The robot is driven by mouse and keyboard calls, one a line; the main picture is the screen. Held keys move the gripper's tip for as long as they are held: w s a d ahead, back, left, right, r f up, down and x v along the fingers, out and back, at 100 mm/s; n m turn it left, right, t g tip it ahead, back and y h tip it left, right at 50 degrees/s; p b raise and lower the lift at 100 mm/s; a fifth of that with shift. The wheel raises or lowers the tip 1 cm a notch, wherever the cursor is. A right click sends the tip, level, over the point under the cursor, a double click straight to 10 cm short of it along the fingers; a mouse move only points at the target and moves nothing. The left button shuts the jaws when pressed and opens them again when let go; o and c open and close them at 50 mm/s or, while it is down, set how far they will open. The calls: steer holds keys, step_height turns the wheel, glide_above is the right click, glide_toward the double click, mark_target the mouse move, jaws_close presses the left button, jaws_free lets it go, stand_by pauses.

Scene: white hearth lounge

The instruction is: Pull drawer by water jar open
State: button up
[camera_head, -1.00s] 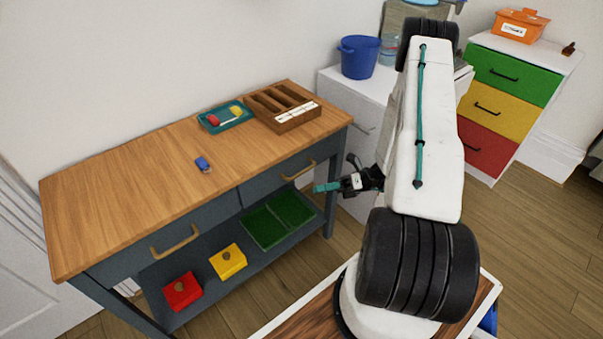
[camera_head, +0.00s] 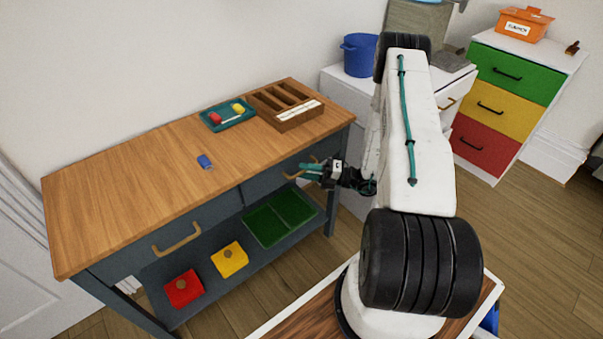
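The grey workbench (camera_head: 140,170) with a wooden top has two front drawers with tan handles. Its right drawer (camera_head: 262,183) looks closed, and its handle (camera_head: 315,160) is partly covered by my gripper. My gripper (camera_head: 309,172), with teal fingers, is at this handle; I cannot tell whether it touches it or how far the fingers are apart. The left drawer (camera_head: 205,218), with its own handle (camera_head: 176,240), looks closed too. The white cabinet (camera_head: 345,90) stands behind my arm, with a handle (camera_head: 447,103) showing on its right part. No water jar is visible; my arm covers part of the cabinet top.
Red (camera_head: 184,289) and yellow (camera_head: 230,260) boxes and a green tray (camera_head: 262,230) are on the lower shelf. A blue bucket (camera_head: 359,56) stands on the cabinet. A coloured drawer unit (camera_head: 505,105) is at right.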

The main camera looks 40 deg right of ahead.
steer(key=shift+w+a, duration=0.25)
steer(key=shift+a, duration=0.1)
